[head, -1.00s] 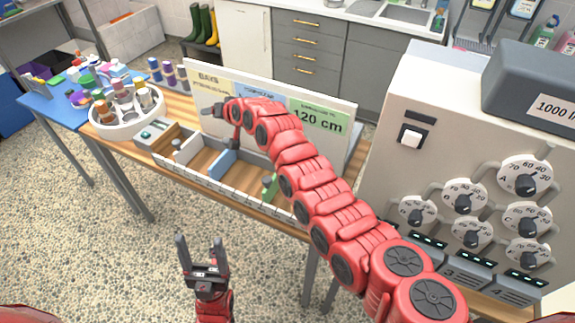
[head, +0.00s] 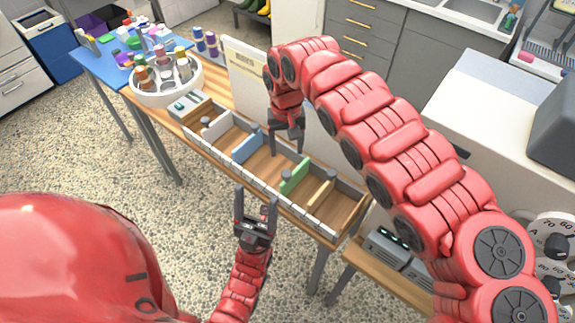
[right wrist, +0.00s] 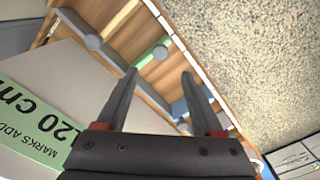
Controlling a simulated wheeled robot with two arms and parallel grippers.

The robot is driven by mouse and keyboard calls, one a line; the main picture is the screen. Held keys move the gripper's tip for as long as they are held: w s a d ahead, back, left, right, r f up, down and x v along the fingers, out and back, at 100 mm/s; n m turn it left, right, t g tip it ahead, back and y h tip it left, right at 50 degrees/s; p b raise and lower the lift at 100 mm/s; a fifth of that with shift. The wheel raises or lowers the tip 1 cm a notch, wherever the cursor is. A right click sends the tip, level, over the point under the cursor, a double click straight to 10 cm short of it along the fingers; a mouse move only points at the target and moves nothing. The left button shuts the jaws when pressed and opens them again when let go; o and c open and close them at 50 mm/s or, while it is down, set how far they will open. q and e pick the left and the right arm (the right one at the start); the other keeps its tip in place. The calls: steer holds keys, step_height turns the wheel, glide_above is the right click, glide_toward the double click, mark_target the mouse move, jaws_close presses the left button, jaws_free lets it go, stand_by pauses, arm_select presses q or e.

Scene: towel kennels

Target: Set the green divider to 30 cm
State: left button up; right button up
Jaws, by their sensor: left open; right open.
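The green divider (head: 295,177) stands across the long wooden tray (head: 331,231), between the blue divider (head: 248,148) and a tan divider (head: 322,190). Its round grey knob shows at its back end. In the right wrist view the green divider (right wrist: 151,56) lies beyond my fingers, apart from them. My right gripper (head: 287,149) is open and empty above the tray, between the blue and green dividers. My left gripper (head: 256,205) is open and empty in front of the tray's front edge, near the white scale strip.
A white divider (head: 215,126) stands at the tray's left. A sign board (head: 245,78) rises behind the tray, partly hidden by my right arm. A round white caddy (head: 165,92) of bottles stands left.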

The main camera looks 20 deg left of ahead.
mark_target(286, 173)
step_height(286, 173, down, 10)
steer(key=shift+f+p, duration=0.25)
steer(key=shift+p, duration=1)
jaws_close()
steer(key=shift+a, duration=0.1)
stand_by(0.4)
